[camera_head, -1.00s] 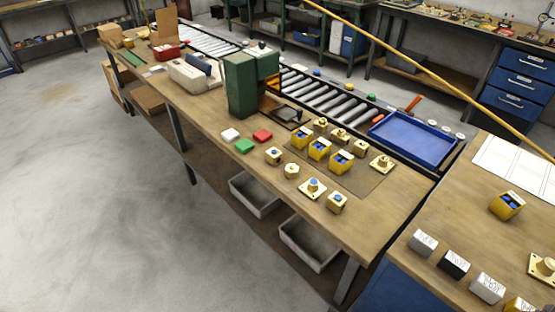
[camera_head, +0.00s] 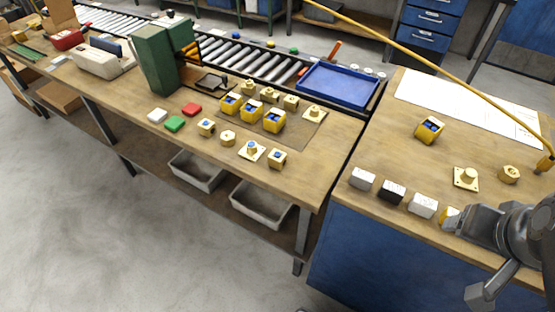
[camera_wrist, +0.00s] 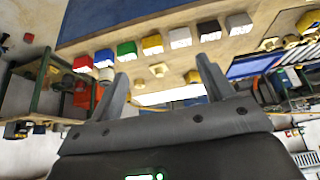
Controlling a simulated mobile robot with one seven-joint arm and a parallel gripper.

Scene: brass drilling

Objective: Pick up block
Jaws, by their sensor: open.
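A row of blocks stands along the front edge of the right table: a grey block (camera_head: 362,179), a black block (camera_head: 392,192), a white block (camera_head: 423,205) and a yellow block (camera_head: 448,217) partly hidden by my arm. In the wrist view the row also shows red (camera_wrist: 82,64), blue (camera_wrist: 104,58), green (camera_wrist: 126,50), yellow (camera_wrist: 152,44), white (camera_wrist: 180,38), black (camera_wrist: 209,31) and grey (camera_wrist: 239,25) blocks. My gripper (camera_wrist: 162,68) is open, with nothing between its fingers. The row appears beyond the fingertips, apart from them. Which block the task means cannot be told.
A yellow part with blue inserts (camera_head: 430,129), a brass flanged part (camera_head: 466,178) and a brass nut (camera_head: 508,174) lie on the right table behind the row. A white sheet (camera_head: 455,97) lies farther back. A thin yellow hose (camera_head: 440,72) crosses above. The left table holds several brass parts.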

